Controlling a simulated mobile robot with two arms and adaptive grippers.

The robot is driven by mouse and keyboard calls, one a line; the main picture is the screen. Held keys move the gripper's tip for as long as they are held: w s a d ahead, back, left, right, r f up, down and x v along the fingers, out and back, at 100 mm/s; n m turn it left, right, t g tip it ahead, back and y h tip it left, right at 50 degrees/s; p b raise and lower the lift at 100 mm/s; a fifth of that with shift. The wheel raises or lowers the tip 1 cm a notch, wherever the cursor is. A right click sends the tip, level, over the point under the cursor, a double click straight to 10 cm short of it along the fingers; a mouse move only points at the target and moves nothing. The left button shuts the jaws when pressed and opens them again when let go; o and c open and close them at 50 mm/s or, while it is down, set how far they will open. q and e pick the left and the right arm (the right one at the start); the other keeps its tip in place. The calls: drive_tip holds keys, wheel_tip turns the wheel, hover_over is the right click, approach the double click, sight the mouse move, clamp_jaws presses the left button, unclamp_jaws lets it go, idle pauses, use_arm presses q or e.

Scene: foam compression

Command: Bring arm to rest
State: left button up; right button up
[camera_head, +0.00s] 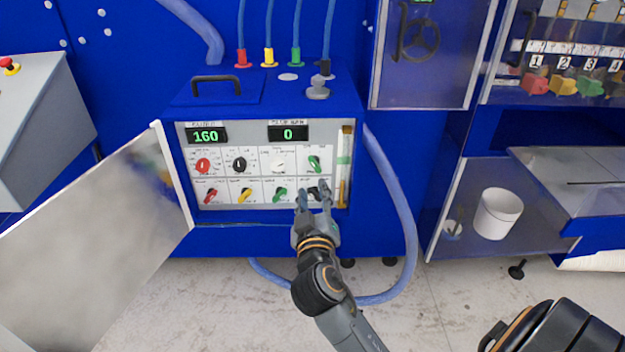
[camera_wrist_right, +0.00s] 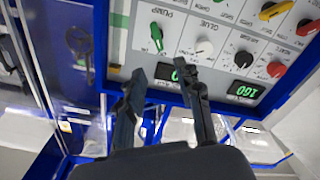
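My right arm comes in from the lower right in the head view. My right gripper (camera_head: 314,194) is in front of the lower right part of the blue machine's control panel (camera_head: 230,165). Its two fingers stand apart with nothing seen held between them. In the right wrist view the open fingers (camera_wrist_right: 159,70) point at the panel, which appears upside down. The green pump knob (camera_wrist_right: 157,37) shows just beyond the fingertips. Whether a finger touches the panel, I cannot tell. My left gripper is in neither view.
The panel's displays read 160 (camera_head: 206,136) and 0 (camera_head: 288,133). A metal door (camera_head: 95,245) stands open at the left. A blue hose (camera_head: 400,195) loops down the machine's right side. A white cup (camera_head: 497,213) is at the right. Open floor (camera_head: 200,300) lies in front.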

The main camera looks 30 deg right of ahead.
drive_tip(key=shift+v, duration=0.85)
